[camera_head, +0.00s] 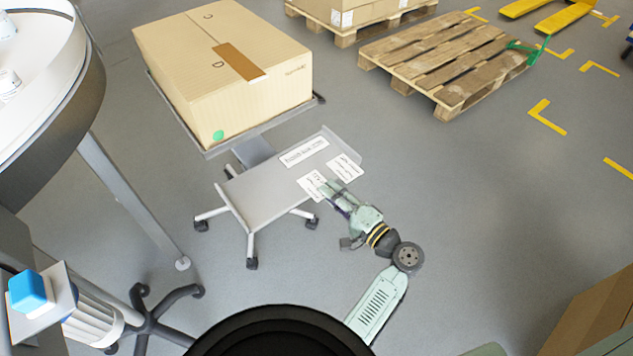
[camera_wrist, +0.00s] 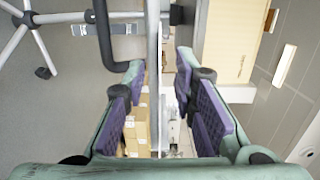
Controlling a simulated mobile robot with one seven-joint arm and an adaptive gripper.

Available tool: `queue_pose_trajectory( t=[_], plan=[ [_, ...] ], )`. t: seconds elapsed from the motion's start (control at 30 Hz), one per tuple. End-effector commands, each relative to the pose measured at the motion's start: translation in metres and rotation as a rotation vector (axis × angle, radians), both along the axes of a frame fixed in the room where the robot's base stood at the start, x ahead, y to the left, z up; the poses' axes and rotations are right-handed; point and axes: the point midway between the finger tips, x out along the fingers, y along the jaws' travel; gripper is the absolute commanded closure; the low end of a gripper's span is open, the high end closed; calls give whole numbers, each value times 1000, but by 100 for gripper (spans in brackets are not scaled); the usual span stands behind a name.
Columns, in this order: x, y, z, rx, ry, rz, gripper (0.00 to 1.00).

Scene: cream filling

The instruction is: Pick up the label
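Several white labels with black print lie on a small grey shelf (camera_head: 252,187). A long label (camera_head: 304,152) lies toward the shelf's back, another label (camera_head: 345,168) at its right end, and a third label (camera_head: 313,186) by the front edge. My gripper (camera_head: 328,190) is at the front right edge, close to the third label and partly covering it. In the wrist view my gripper (camera_wrist: 160,72) is open, its purple pads either side of a thin pale strip (camera_wrist: 153,60) seen edge-on. I cannot tell whether the strip is shelf or label, or whether the pads touch it.
A large cardboard box (camera_head: 215,75) stands on a platform behind the shelf. A wooden pallet (camera_head: 440,65) lies farther back right.

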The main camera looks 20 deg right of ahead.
Motion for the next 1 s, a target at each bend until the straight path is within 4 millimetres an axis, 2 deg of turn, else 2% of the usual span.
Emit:
queue_pose_trajectory(
  t=[0.2,0.57,1.0],
  plan=[
    [0,0,0,0,0,0,76],
    [0,0,0,-1,0,0,100],
    [0,0,1,-1,0,0,100]
  ],
)
